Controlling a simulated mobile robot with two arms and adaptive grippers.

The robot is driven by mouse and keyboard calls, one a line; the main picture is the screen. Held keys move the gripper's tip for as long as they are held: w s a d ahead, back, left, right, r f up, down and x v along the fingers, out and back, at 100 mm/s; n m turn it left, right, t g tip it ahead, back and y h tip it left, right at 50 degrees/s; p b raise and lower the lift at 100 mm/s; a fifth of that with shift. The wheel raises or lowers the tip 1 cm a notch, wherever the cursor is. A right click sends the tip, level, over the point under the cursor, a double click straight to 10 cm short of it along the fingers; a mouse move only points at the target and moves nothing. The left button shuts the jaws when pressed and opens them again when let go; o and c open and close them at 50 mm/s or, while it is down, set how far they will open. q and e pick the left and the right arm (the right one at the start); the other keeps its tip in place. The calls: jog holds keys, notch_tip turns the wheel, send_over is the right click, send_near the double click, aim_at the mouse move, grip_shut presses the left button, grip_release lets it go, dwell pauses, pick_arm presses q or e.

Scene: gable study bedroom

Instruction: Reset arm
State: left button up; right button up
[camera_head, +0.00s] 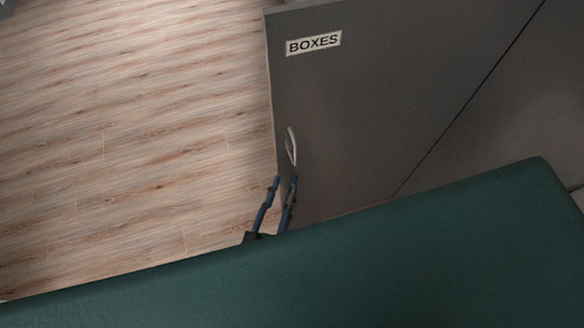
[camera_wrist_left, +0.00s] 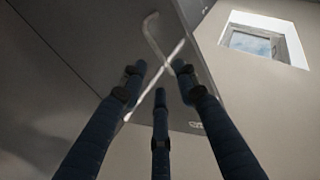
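My left gripper (camera_head: 285,183) shows in the head view just below the curved metal handle (camera_head: 291,147) of a dark grey cabinet door labelled BOXES (camera_head: 360,110). Its blue fingers are spread apart with nothing seen between them. In the left wrist view the fingers of the left gripper (camera_wrist_left: 160,75) are also apart, pointing at the grey panel (camera_wrist_left: 80,35) with the handle (camera_wrist_left: 152,38). I cannot tell whether a finger touches the handle. Most of my left arm is hidden behind a dark green surface. My right gripper is in neither view.
The broad dark green surface (camera_head: 380,255) fills the bottom of the head view; I cannot tell what it is. Bare wood floor (camera_head: 120,130) lies open at the left. A second grey panel (camera_head: 510,110) stands at the right. A window (camera_wrist_left: 255,42) shows in the wrist view.

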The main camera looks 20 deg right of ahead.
pick_arm(q)
jog(key=shift+v, duration=1.1)
